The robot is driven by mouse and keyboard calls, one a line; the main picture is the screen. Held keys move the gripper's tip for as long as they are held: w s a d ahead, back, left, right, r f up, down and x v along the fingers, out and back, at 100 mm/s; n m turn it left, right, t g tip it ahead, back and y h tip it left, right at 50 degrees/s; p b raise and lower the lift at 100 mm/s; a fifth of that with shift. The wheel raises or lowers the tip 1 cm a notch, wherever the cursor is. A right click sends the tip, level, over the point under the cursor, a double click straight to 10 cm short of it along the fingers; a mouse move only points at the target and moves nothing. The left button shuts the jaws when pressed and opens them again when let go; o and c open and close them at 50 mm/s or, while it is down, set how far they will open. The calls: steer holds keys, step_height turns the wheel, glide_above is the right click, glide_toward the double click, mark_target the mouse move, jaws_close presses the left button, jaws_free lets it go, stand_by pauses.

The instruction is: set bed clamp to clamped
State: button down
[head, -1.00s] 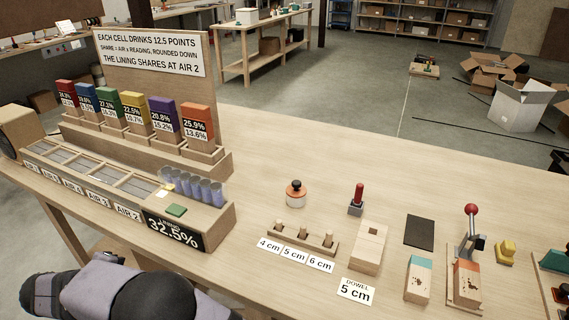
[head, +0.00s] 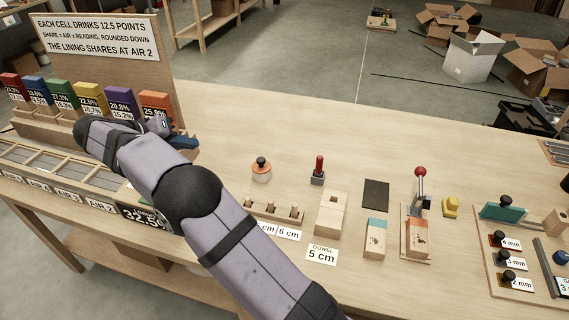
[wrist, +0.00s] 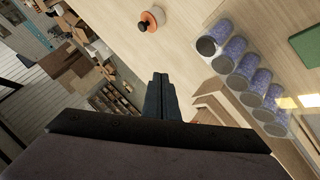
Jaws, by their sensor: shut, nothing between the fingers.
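The bed clamp (head: 418,198) is a metal lever with a red ball knob, at the right of the bench in the head view. Its lever stands roughly upright. It sits at the back of a wooden bed (head: 405,258), behind a wooden block with an orange top (head: 416,232). Whether its foot touches the block is too small to tell. My gripper (wrist: 160,80) is shut and empty in the wrist view. In the head view my arm reaches over the left of the bench, with the gripper (head: 185,143) far left of the clamp.
A red-handled tool (head: 318,172), an orange-topped jar (head: 261,168), a dark pad (head: 376,194) and a yellow piece (head: 451,206) stand around the clamp. A teal-topped block (head: 375,240) is beside the bed. Coloured boxes and a rack fill the left. The back middle bench is clear.

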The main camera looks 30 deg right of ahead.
steer(key=s+d+f+n+g, duration=0.3)
steer(key=s+d, duration=0.5)
steer(key=d, duration=0.8)
steer(key=s+d+f+n+g+y+p, duration=0.1)
steer(key=s+d+f+n+g, duration=0.2)
steer(key=d, duration=1.3)
steer(key=s+d+f+n+g+y+p, duration=0.1)
steer(key=s+d+f+n+g, duration=0.3)
steer(key=s+d, duration=0.9)
steer(key=shift+d+n, duration=0.9)
steer(key=shift+d, duration=0.95)
steer(key=shift+f+p, duration=0.1)
steer(key=shift+p, duration=0.2)
